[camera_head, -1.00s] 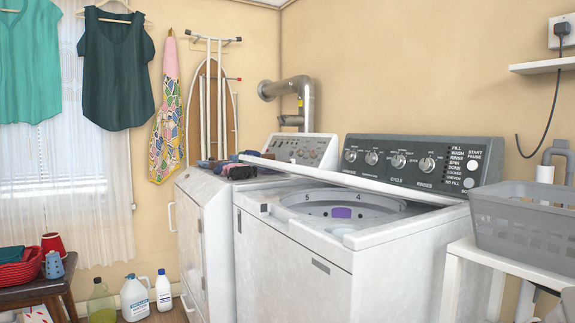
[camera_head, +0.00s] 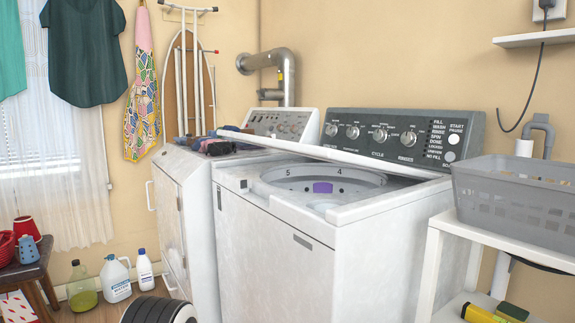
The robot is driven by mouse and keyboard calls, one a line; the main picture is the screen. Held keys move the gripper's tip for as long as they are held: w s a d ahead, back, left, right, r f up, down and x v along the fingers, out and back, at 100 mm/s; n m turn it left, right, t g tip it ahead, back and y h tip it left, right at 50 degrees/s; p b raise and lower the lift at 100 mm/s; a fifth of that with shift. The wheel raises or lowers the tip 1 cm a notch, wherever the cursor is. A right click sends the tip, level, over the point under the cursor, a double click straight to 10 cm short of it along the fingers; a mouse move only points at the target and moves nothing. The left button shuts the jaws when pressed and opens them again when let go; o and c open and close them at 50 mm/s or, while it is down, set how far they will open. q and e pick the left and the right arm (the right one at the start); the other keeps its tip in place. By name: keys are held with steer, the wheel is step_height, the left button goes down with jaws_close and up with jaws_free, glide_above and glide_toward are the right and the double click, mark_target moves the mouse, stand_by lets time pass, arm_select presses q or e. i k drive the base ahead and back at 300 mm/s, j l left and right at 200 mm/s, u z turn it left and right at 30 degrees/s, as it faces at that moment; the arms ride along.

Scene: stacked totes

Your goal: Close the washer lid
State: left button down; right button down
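The white washer (camera_head: 318,245) stands in the middle of the view, with a dark control panel (camera_head: 405,138) at its back. Its lid (camera_head: 330,153) is a thin white slab in front of the panel. The lid is tilted, raised off the opening, with its left end higher. The round tub opening (camera_head: 285,178) shows below it, with a small purple piece (camera_head: 322,187) inside. The lid's far edge is hard to make out. Neither of my grippers is in view.
A white dryer (camera_head: 185,215) stands left of the washer with clothes (camera_head: 205,143) on top. A grey basket (camera_head: 515,195) sits on a white shelf unit (camera_head: 437,255) close to the washer's right. Bottles (camera_head: 117,280) stand on the floor at the left, near a stool (camera_head: 30,268).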

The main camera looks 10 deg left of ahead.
mark_target(322, 153)
steer(key=i+j+z, duration=0.25)
steer(key=i+j, duration=0.55)
